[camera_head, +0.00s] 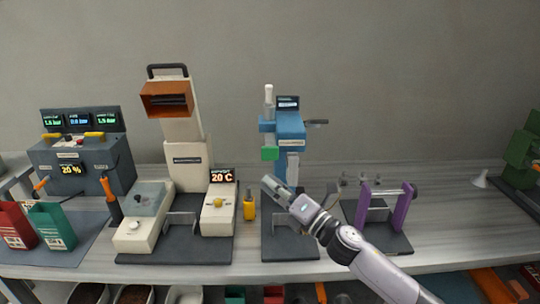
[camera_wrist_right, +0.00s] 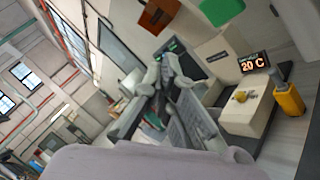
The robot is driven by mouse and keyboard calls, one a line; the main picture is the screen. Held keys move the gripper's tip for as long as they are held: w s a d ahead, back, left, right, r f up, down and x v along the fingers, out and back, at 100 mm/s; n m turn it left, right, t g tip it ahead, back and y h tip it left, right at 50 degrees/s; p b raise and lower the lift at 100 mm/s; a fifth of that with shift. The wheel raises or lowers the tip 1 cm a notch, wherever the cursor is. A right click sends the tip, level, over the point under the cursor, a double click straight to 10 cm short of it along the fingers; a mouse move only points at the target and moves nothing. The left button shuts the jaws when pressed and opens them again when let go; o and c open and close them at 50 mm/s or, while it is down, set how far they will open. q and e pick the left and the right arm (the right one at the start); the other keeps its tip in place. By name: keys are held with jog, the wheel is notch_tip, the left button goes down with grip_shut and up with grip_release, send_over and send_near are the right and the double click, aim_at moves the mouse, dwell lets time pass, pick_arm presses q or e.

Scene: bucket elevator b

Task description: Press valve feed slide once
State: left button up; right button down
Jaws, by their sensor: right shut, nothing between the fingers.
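No part is readably labelled as the valve feed slide, so I cannot tell which one it is. The cream bucket elevator (camera_head: 182,126) has an orange outlet hood and stands left of centre. Beside its foot a cream box (camera_head: 216,218) carries a yellow knob (camera_head: 218,203) and a 20 C display. A dark panel (camera_head: 80,157) with orange levers and green displays stands at far left. My right gripper (camera_head: 272,187) is shut and empty, in front of the blue device and right of the cream box. It also shows in the wrist view (camera_wrist_right: 165,68). My left gripper is out of view.
The blue device (camera_head: 290,127) holds a white bottle on a dark base. A yellow bottle (camera_head: 249,208) stands between it and the elevator. A purple-sided stand (camera_head: 401,210) is at right. The grey bench (camera_head: 460,225) is mostly clear at right.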

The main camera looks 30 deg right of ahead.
aim_at(266, 156)
jog(key=w+d+b, duration=0.2)
jog(key=w+d, duration=0.2)
jog(key=w, duration=0.3)
jog(key=shift+w+d, duration=0.2)
jog(key=shift+d, duration=0.05)
jog(key=shift+w+d, duration=0.1)
dwell(1.3)
jog(key=shift+w+d, duration=0.15)
jog(key=shift+w, duration=0.1)
jog(key=shift+w+d+b, duration=0.25)
jog(key=shift+w+d, duration=0.1)
jog(key=shift+w, duration=0.2)
jog(key=shift+w+d+b, duration=0.25)
jog(key=shift+w+d, duration=0.05)
jog(key=shift+w, duration=0.2)
dwell(1.5)
jog(key=shift+s+a+p, duration=0.2)
jog(key=shift+s+a, duration=0.25)
jog(key=shift+s, duration=0.25)
jog(key=shift+s+a+p, duration=0.15)
jog(key=shift+s+a, duration=0.25)
jog(key=shift+s, duration=0.3)
